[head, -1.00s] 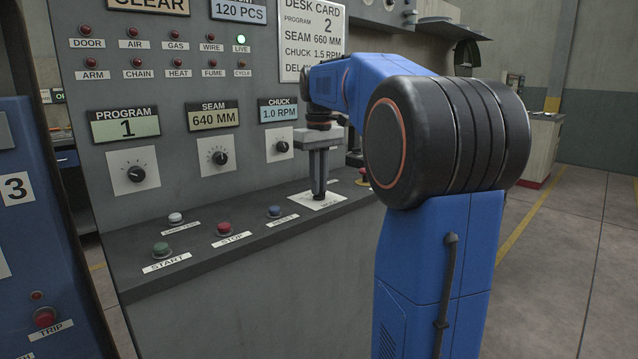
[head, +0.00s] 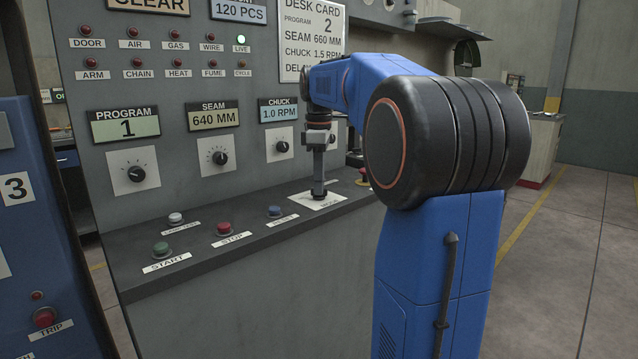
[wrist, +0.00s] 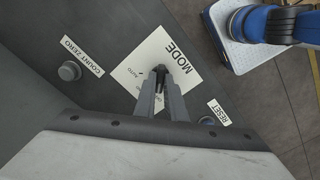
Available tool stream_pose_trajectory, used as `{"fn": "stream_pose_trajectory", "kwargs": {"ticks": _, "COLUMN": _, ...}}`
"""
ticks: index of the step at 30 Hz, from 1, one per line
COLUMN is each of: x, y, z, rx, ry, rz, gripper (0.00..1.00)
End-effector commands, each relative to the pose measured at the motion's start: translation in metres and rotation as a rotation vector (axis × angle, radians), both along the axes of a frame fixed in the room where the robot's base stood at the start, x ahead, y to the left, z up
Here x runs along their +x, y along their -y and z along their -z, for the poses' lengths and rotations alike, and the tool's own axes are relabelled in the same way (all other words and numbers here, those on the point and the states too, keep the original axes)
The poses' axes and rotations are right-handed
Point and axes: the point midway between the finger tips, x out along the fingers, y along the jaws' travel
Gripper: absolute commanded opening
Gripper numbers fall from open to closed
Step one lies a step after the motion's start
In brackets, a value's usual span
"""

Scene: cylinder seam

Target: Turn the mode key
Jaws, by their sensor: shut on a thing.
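The mode key (wrist: 160,70) is a small dark key on a white plate marked MODE (wrist: 178,54) in the wrist view. In the head view the plate (head: 330,202) lies on the desk ledge, at the right of the push buttons. My gripper (wrist: 162,78) points down at the plate and is shut on the key; it also shows in the head view (head: 319,192). The fingers cover part of the plate's markings; AUTO is readable at the left. The key is mostly hidden in the head view.
Several buttons stand close by on the ledge, among them blue RESET (head: 275,212), red STOP (head: 224,229) and green START (head: 161,249). The panel with knobs and displays rises behind.

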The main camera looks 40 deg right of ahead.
Motion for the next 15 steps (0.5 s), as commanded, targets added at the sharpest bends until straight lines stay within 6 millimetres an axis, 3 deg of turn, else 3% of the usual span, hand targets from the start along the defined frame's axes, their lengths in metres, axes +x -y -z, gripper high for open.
{"fn": "stream_pose_trajectory", "kwargs": {"ticks": 15, "x": 0.0002, "y": 0.0002, "z": -0.0004, "rx": -0.001, "ry": 0.002, "rz": -0.086, "gripper": 0.00}}
